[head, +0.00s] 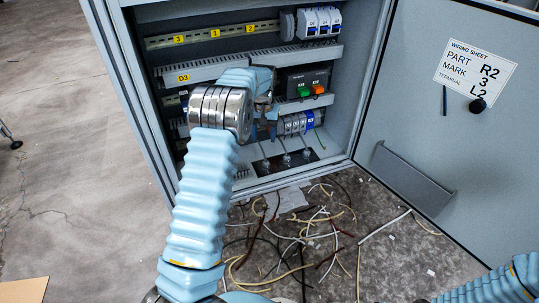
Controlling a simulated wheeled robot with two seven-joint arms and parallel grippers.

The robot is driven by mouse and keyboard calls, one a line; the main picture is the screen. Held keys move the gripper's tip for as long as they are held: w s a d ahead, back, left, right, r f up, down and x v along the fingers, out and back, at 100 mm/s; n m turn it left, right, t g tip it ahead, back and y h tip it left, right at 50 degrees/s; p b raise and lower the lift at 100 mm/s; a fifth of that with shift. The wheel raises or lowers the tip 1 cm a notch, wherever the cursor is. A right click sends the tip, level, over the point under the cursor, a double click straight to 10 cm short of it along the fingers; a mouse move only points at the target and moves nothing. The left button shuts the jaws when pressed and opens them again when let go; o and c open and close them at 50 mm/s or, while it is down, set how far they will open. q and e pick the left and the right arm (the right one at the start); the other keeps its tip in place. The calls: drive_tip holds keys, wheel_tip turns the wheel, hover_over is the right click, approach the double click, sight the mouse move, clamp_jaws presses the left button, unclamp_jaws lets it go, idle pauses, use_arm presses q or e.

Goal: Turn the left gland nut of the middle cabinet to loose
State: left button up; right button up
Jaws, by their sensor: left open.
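The open grey cabinet (348,118) stands in front of me. On the dark plate at its floor, several small metallic gland nuts stand in a row; the leftmost one that shows (265,163) is just below my left gripper. Another gland nut (286,158) stands to its right. My left gripper (265,128) is inside the cabinet above the row, partly hidden behind my own wrist, and is open and empty. I cannot tell how close its fingertips are to the left nut. My right gripper is out of view; only part of my right arm shows at the lower right.
Breakers (318,22), a device with green and orange buttons (304,82) and terminal blocks (295,123) line the cabinet. The open door (425,120) with a wiring sheet (476,69) blocks the right. Loose wires (300,235) litter the floor in front.

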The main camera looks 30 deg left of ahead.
sight(265, 164)
use_arm(q)
drive_tip(key=f+b, duration=0.1)
drive_tip(key=f, duration=0.3)
drive_tip(key=f+b, duration=0.1)
drive_tip(key=f, duration=0.4)
drive_tip(key=w+f, duration=0.1)
drive_tip(key=f, duration=0.4)
drive_tip(key=shift+b, duration=0.4)
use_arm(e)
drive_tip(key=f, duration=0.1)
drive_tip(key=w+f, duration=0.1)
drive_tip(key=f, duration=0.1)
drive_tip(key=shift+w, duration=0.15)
use_arm(q)
drive_tip(key=shift+c, duration=0.4)
clamp_jaws()
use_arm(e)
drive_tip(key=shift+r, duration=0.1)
